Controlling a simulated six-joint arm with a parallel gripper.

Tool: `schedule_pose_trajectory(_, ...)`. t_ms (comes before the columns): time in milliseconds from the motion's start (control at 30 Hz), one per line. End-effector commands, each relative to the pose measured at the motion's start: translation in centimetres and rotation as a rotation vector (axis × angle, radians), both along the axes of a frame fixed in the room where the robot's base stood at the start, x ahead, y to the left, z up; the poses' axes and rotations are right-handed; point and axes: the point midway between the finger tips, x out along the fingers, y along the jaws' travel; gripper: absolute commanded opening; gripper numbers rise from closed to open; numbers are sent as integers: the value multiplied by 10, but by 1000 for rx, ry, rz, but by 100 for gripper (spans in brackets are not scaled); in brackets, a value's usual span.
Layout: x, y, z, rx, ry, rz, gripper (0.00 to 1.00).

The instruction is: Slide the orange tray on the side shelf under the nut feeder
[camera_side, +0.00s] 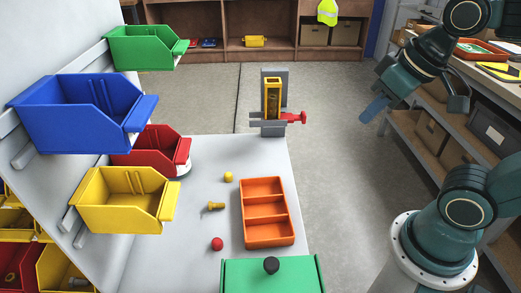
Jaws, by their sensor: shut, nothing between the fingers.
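An orange tray (248,215) with three compartments lies on the white work surface, and its compartments look empty. The nut feeder (273,98) appears to be the yellow upright holder with a red knob, on a grey stand at the far edge of that surface. The tray lies apart from it, on the near side. My gripper (374,108) is shut and empty, raised in the air to the right of the feeder, touching nothing.
A yellow ball (228,176), a yellow bolt (215,206) and a red ball (217,243) lie left of the tray. A green box lid (245,276) with a black knob is at the near edge. Coloured bins hang at left. A loaded bench (463,75) stands at right.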

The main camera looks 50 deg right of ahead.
Motion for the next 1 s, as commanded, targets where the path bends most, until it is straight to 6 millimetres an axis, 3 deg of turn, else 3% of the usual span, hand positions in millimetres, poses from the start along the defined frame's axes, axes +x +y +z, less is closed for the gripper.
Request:
schedule_pose_trajectory(267,46,4,-7,54,84,-113,0)
schedule_pose_trajectory(567,98,9,-29,104,170,-249,0)
schedule_pose_trajectory(1000,168,20,-88,150,296,-458,0)
